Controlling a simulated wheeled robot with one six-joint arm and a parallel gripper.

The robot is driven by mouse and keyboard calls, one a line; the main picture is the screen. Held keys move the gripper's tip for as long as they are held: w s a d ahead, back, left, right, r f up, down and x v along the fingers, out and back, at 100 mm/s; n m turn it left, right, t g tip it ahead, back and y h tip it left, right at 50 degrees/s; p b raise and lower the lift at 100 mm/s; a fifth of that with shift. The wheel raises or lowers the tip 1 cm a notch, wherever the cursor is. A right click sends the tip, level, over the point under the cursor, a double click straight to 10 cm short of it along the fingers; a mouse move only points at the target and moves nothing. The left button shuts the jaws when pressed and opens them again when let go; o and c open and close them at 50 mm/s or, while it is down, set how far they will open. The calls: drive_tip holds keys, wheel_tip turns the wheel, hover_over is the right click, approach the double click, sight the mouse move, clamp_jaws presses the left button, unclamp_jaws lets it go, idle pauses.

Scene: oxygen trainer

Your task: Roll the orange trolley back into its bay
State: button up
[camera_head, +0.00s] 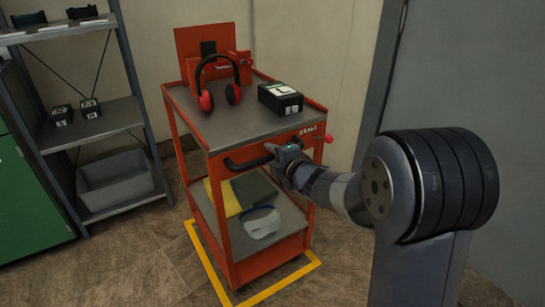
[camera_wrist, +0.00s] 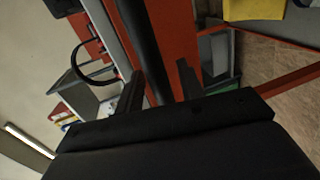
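The orange trolley (camera_head: 262,272) stands upright against the wall, with grey shelves and a black front handle (camera_head: 245,163). A yellow floor outline (camera_head: 203,262) shows along its left and front sides, and the trolley's visible base appears inside it. The outline's far side is hidden. My gripper (camera_head: 279,153) is at the right part of the handle. In the wrist view the black handle bar (camera_wrist: 141,38) runs between the two fingers of my gripper (camera_wrist: 160,88). The bar is close to the left finger, with a gap to the right finger.
Red ear defenders (camera_head: 231,94) and a black box (camera_head: 280,98) sit on the trolley's top. A red knob (camera_head: 328,139) is beside the "BRAKE" label. A metal shelf (camera_head: 120,112) stands left.

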clamp_jaws()
drive_tip(key=shift+w, duration=0.1)
idle(0.4)
